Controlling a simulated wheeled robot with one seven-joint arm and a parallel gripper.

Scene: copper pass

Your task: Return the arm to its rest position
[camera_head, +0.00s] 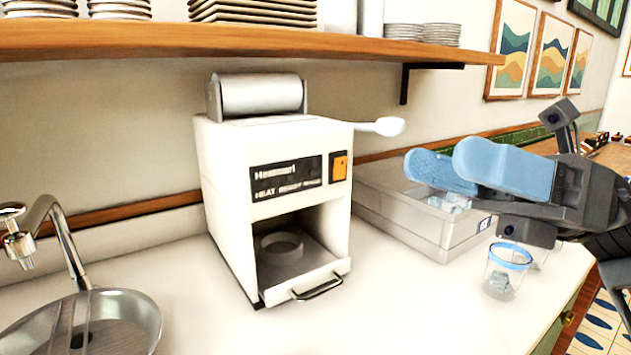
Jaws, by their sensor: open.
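My gripper (452,170) reaches in from the right edge, above the right part of the counter. Its two pale blue fingers point left, and it is open with nothing seen between them. It hangs in front of and over a grey metal box (405,222), part of which it hides. A clear cup with a blue rim (506,268) stands upright on the counter below my gripper, apart from it.
A white heat sealer (227,170) with a side lever (378,126) stands mid-counter. A round metal sink (130,318) and tap (62,235) are at left. A wooden shelf (250,42) with stacked plates runs above. The front counter is clear.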

